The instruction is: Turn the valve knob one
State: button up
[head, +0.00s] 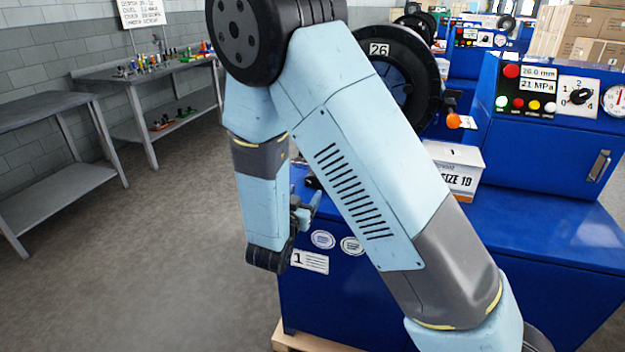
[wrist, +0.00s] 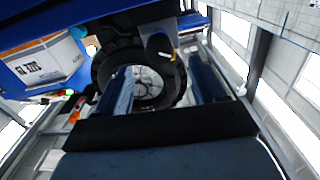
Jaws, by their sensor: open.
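A black selector knob (head: 580,96) sits on a white numbered plate on the blue control panel (head: 535,92) at the right of the head view. It is the only valve-like knob I can make out, and I cannot tell its exact setting. My gripper (head: 301,212) hangs low in the head view, beside the blue machine's front label "1", well left of and below that knob. In the wrist view my gripper (wrist: 161,68) has two blue fingers spread apart with nothing held between them. A black ring (wrist: 101,72) lies beyond the fingers. The knob cannot be identified in the wrist view.
A white "SIZE 19" box (head: 456,167) stands on the blue machine (head: 560,240). A black reel marked 26 (head: 396,75) and an orange ball (head: 453,121) stand behind my arm. Grey benches (head: 55,108) line the left wall. The floor (head: 170,240) between is clear.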

aim_at(311, 182)
jog(key=x, duration=0.9)
jog(key=shift+w, duration=0.15)
jog(key=shift+c, duration=0.2)
jog(key=c, duration=1)
jog(key=shift+m, duration=1.1)
jog(key=o, duration=1)
jog(key=shift+o, duration=0.2)
jog(key=v, duration=1.4)
jog(key=shift+w, duration=0.1)
